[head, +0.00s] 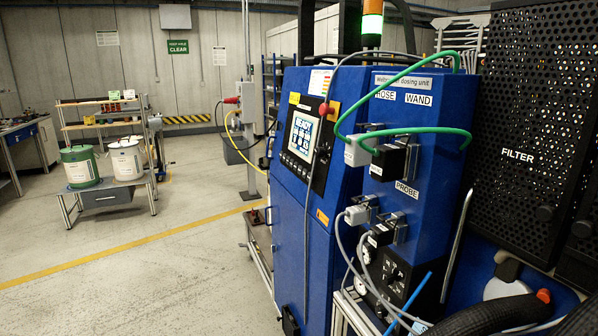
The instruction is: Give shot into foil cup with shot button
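The blue dosing unit (340,230) stands at centre right. Its screen (301,134) shows a word that looks like READY above several tiles. A red knob (324,109) sits beside the screen. The side panel carries the labels HOSE, WAND and PROBE, with grey and black connectors and a green hose (440,131) plugged in near the top. A lower black panel (394,275) has small controls that I cannot read. I cannot make out a foil cup or a marked shot button. Neither of my grippers is in view.
A black perforated FILTER panel (540,120) and a dark corrugated hose (490,315) fill the right. A bench (105,197) with a green drum (80,168) and a white drum (127,160) stands back left. Open floor with a yellow line (130,245) lies at left.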

